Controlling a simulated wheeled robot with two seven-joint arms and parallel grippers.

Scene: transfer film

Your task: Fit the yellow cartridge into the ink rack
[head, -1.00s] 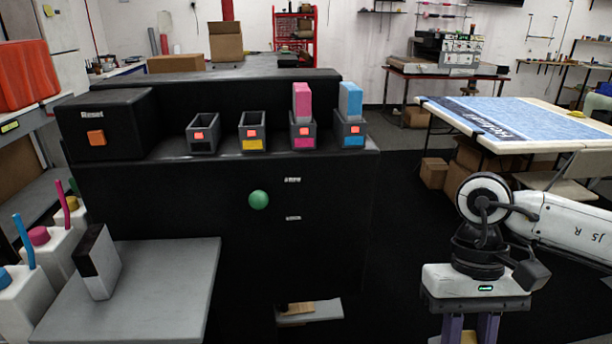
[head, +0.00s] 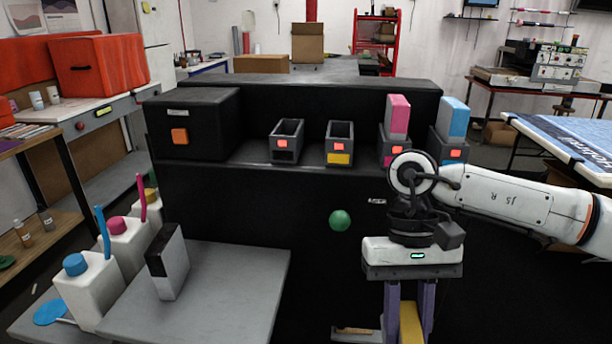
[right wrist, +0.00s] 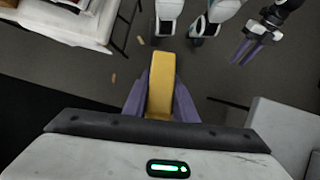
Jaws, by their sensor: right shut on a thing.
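My right gripper (head: 411,318) is shut on the yellow cartridge (right wrist: 160,85), which sits between its purple fingers; the cartridge also shows in the head view (head: 411,325). It is in front of the black ink rack (head: 250,215), below and apart from the slots. The yellow-labelled slot (head: 338,145) looks empty. The black-labelled slot (head: 287,141) to its left looks empty too. A pink cartridge (head: 397,115) and a blue cartridge (head: 453,118) stand upright in the slots to the right. My left gripper (right wrist: 245,52) shows only in the right wrist view, with its fingers apart and empty.
A black-and-white cartridge (head: 172,272) stands on a grey shelf (head: 235,275) at lower left, beside ink bottles (head: 90,285). A green ball-like knob (head: 340,220) is on the rack front. A Reset box (head: 192,120) is at the rack's left end. A blue-topped table (head: 565,135) is at right.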

